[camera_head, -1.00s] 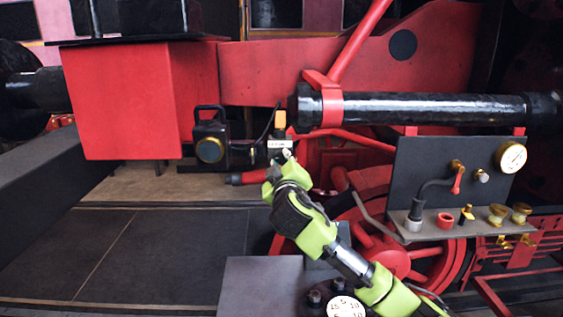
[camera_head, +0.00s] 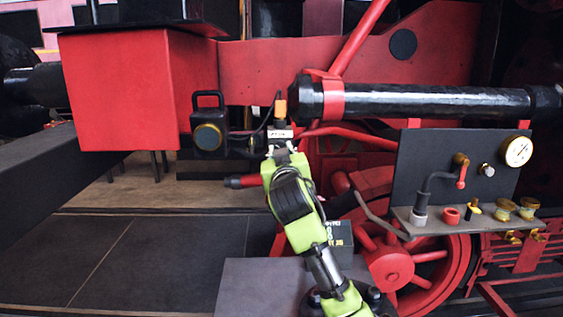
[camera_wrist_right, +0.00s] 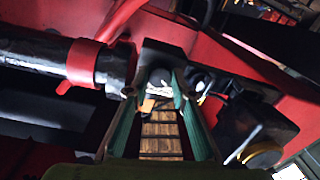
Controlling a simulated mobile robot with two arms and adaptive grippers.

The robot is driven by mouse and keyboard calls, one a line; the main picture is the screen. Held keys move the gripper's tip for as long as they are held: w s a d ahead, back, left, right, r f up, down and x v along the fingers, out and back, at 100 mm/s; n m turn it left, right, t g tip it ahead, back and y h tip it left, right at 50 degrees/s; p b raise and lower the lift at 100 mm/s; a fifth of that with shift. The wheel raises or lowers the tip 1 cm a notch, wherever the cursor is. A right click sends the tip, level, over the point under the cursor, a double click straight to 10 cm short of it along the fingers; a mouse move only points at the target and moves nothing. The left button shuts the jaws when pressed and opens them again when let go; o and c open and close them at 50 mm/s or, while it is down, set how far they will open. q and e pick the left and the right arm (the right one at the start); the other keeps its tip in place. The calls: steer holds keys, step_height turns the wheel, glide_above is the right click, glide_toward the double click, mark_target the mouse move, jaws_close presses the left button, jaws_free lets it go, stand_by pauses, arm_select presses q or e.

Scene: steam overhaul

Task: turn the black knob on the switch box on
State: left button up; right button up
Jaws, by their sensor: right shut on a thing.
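The switch box (camera_head: 280,133) is a small box with a white label strip, right of the black lantern in the head view. An orange part stands above it, and a black cable runs beside it. My right gripper (camera_head: 284,153) is right in front of the box, its arm rising from below. In the right wrist view, its green fingers (camera_wrist_right: 155,92) close around a dark thing, which looks like the black knob; the knob's turn position is hidden. My left gripper is not in view.
A black lantern (camera_head: 208,127) stands left of the box. A black cylinder (camera_head: 430,101) and a grey panel (camera_head: 425,165) with a gauge and lever lie right. Red wheels (camera_head: 390,263) are behind my arm. The dark floor at left is clear.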

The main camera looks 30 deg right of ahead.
steer(key=shift+w+a+m+h+b, duration=0.15)
steer(key=shift+m+b, duration=0.95)
steer(key=shift+m, duration=1.8)
steer(key=shift+s+m+h+b, duration=0.15)
steer(key=shift+m+b, duration=0.9)
steer(key=shift+m, duration=2.15)
steer(key=o, duration=1.1)
steer(key=shift+o, duration=0.2)
step_height(320, 180, up, 10)
steer(key=shift+w, duration=0.1)
